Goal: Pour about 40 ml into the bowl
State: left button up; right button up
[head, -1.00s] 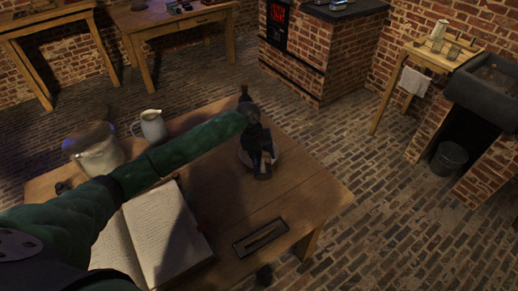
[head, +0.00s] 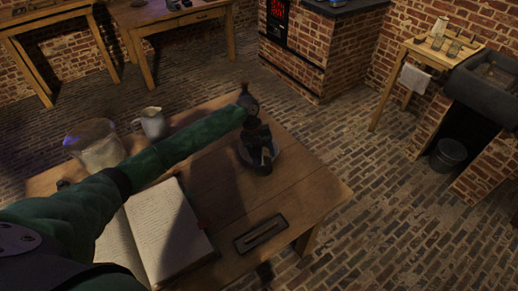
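My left arm, in a green sleeve, reaches from the left across the wooden table. A white jug (head: 152,122) stands upright at the far left of the table. A large clear jar (head: 94,146) stands left of it. My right gripper is not in view.
An open book (head: 160,225) lies at the front left of the table (head: 305,190). A small dark tray (head: 261,235) lies near the front edge. The table's right part is clear. A side table with glassware (head: 440,55) and a bucket (head: 449,154) stand away to the right.

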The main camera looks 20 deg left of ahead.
aim_at(260, 160)
pick_arm(q)
jog(key=shift+g, duration=0.5)
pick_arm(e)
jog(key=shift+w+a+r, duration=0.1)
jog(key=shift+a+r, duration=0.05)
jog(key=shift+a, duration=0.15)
pick_arm(q)
jog(key=shift+s, duration=0.15)
jog(key=shift+s+d+h, duration=0.1)
jog(key=shift+s+h, duration=0.2)
jog(key=shift+s, duration=0.65)
jog(key=shift+s+d, duration=0.15)
jog(key=shift+s, duration=0.55)
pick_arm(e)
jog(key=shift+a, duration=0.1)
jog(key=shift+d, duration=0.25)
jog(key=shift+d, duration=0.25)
pick_arm(q)
jog(key=shift+s, duration=0.1)
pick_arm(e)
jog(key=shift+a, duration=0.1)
